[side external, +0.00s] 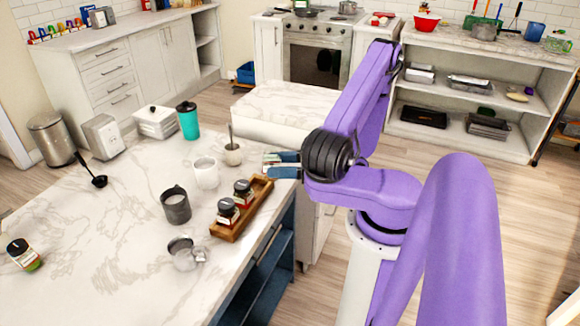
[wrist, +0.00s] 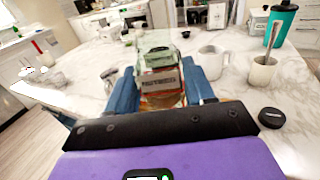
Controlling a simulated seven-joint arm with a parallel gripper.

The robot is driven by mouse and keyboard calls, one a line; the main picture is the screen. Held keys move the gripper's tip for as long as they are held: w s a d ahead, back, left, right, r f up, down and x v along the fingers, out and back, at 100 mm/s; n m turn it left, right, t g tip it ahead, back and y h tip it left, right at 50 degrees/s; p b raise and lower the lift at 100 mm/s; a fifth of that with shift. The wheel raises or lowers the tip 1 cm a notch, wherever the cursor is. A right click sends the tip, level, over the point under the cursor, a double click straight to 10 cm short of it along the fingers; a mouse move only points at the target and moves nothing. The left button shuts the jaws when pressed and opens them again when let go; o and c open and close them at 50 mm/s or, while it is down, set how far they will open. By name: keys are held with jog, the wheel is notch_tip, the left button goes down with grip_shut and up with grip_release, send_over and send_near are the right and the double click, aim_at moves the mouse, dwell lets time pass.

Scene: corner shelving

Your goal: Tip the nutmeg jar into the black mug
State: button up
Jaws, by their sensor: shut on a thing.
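My gripper (side external: 276,164) is shut on the nutmeg jar, its blue fingers on both sides of it above the counter's right edge. In the wrist view the jar (wrist: 158,86) is clear glass with a readable nutmeg label, between the fingertips (wrist: 160,92). In the side view the fingers largely cover it. The black mug (side external: 175,206) is dark grey and stands upright on the counter, left of and nearer the camera than my gripper, well apart from the jar. I cannot make the mug out for sure in the wrist view.
A wooden tray (side external: 259,206) holding two dark-lidded jars lies between mug and counter edge. A black lid (wrist: 271,118) shows at right.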

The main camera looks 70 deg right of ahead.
jog(key=w+a+f+n+g+y, duration=0.1)
jog(key=w+a+n+g+y, duration=0.2)
jog(key=w, duration=0.8)
jog(key=w+a+f+n+g+y, duration=0.1)
jog(key=w+a+n+g+y, duration=0.2)
jog(key=w, duration=0.9)
jog(key=a+n+g, duration=0.2)
jog(key=g, duration=0.2)
jog(key=shift+w+a+n+g, duration=0.15)
jog(key=shift+n+g, duration=0.25)
